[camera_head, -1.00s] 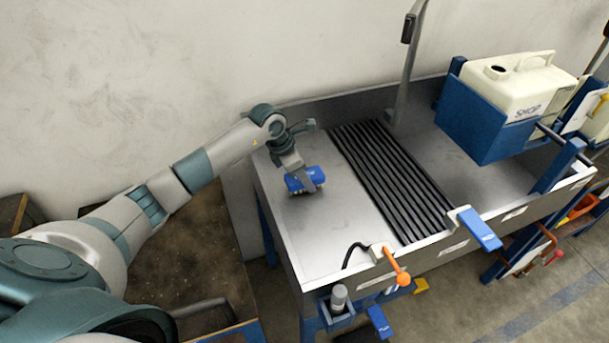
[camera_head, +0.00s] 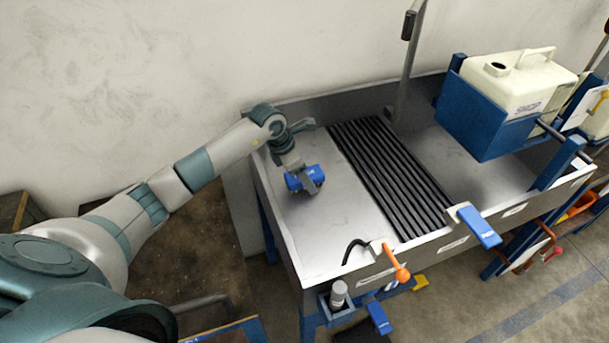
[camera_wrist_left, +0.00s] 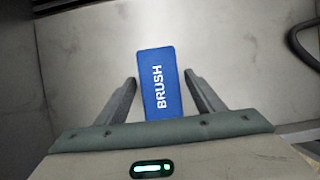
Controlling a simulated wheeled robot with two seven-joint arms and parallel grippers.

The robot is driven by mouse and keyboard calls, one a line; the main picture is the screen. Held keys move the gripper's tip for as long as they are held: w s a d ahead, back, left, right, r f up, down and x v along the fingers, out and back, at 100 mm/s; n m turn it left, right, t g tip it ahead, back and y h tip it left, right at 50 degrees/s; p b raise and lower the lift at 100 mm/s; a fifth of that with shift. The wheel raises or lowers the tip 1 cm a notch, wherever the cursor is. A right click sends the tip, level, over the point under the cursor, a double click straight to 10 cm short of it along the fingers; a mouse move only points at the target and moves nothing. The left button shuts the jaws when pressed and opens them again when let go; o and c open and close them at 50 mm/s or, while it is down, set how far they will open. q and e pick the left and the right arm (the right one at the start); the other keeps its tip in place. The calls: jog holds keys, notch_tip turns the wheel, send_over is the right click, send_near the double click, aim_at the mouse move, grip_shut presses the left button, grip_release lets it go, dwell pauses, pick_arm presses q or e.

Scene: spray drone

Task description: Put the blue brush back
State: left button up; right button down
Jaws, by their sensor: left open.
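The blue brush (camera_head: 305,178) lies on the left part of the metal sink's floor. In the left wrist view the blue brush (camera_wrist_left: 159,85) shows its blue back with the word BRUSH, between the two fingers. My left gripper (camera_head: 308,188) is over the brush. In the left wrist view the left gripper (camera_wrist_left: 160,82) is open, with a gap between each finger and the brush. The bristles are mostly hidden. My right gripper is not in view.
The metal sink (camera_head: 320,235) has a black slatted grate (camera_head: 385,175) across its middle. A white canister (camera_head: 520,85) sits in a blue holder at the right. An orange-tipped handle (camera_head: 401,274) and a blue tag (camera_head: 480,227) are on the front rim. An upright pole (camera_head: 408,60) stands behind.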

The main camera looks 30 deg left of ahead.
pick_arm(q)
jog(key=shift+s+a+r, duration=0.1)
jog(key=shift+a+r, duration=0.1)
jog(key=shift+r, duration=0.3)
jog(key=b+v, duration=0.3)
jog(key=v, duration=0.6)
jog(key=shift+s+r, duration=0.1)
jog(key=shift+r, duration=0.15)
jog(key=shift+v, duration=0.8)
dwell(0.7)
dwell(0.7)
